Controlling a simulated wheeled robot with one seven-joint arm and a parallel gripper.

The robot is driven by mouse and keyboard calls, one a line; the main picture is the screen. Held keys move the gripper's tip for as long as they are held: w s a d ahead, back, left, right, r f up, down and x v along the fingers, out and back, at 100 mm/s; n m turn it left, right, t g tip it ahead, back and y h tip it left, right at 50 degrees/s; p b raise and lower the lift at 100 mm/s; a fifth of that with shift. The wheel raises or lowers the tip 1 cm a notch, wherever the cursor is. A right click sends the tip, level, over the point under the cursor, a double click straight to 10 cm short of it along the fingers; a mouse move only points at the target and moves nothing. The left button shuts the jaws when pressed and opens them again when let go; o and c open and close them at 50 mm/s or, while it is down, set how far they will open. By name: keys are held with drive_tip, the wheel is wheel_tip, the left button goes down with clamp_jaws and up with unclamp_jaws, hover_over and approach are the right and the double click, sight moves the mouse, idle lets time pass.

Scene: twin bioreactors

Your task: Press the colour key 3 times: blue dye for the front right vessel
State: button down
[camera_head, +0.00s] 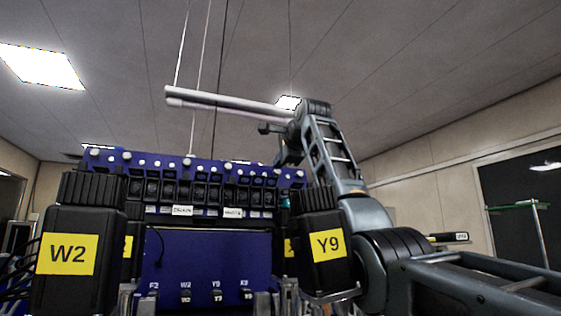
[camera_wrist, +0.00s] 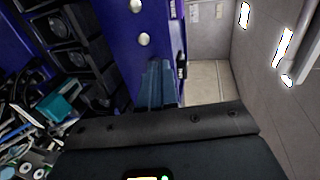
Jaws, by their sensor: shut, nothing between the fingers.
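The front right vessel (camera_head: 320,235) has a black jacket, a ribbed black cap and a yellow Y9 label. The blue bioreactor unit (camera_head: 208,262) stands behind it, with rows of dark pump heads and pale round knobs along its top. Its lower panel bears small white markings, the lower ones partly cut off. I cannot make out which part is the colour key. My gripper (camera_wrist: 156,86) shows in the wrist view with its grey-blue fingers together and empty, in front of the blue panel (camera_wrist: 128,45) with round silver knobs. I cannot tell whether the tips touch it.
The front left vessel (camera_head: 72,250) is labelled W2. Two more vessels, partly hidden, show yellow labels behind. Loose tubing and a teal part (camera_wrist: 62,107) lie at left in the wrist view. A pale wall stands beyond the unit's right side.

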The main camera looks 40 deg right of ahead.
drive_tip(key=shift+w+d+f, duration=0.1)
drive_tip(key=shift+w+d, duration=0.05)
drive_tip(key=shift+w, duration=0.4)
drive_tip(key=shift+w+d+f, duration=0.1)
drive_tip(key=shift+w+d, duration=0.15)
drive_tip(key=shift+w, duration=0.2)
drive_tip(key=shift+s, duration=0.1)
drive_tip(key=shift+b+v, duration=1)
drive_tip(key=shift+v, duration=0.3)
drive_tip(key=shift+f, duration=0.2)
